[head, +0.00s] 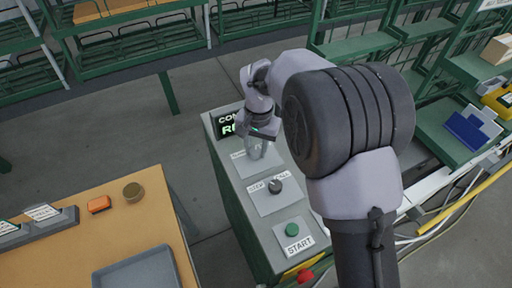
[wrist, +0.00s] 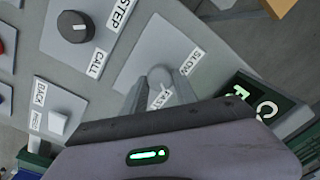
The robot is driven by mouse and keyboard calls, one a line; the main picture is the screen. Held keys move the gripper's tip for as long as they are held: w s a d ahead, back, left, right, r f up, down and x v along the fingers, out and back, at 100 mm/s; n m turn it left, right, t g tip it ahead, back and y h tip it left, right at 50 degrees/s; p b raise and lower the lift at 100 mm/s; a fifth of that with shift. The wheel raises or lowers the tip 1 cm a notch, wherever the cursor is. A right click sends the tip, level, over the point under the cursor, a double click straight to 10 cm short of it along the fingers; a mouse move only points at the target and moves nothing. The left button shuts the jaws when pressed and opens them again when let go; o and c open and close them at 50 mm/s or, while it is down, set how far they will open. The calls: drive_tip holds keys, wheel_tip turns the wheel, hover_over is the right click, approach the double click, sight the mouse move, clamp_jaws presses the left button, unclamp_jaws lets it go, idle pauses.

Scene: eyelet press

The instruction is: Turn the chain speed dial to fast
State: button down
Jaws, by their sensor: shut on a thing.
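The chain speed dial (wrist: 160,76) is a small pale grey knob on a light plate, marked SLOW (wrist: 192,61) on one side and FAST (wrist: 160,98) on the other. In the wrist view my gripper (wrist: 160,84) has its two fingers either side of the dial and is shut on it. Which mark the dial points to cannot be told. In the head view my gripper (head: 258,150) is over the far end of the green control box (head: 237,222), and it hides the dial there.
A black STEP/CALL knob (head: 274,186), a green START button (head: 292,230) and a red button (head: 305,275) sit nearer on the box. A lit display (head: 229,123) stands at its far end, close by my gripper. A wooden table (head: 95,235) is at left.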

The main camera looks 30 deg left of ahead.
sight(259, 151)
drive_tip(key=shift+m, duration=0.3)
drive_tip(key=c, duration=1)
unclamp_jaws()
drive_tip(key=shift+o, duration=0.2)
wheel_tip(259, 151, up, 18)
drive_tip(key=p, duration=0.5)
drive_tip(key=shift+d+f, duration=0.25)
drive_tip(key=shift+d, duration=0.1)
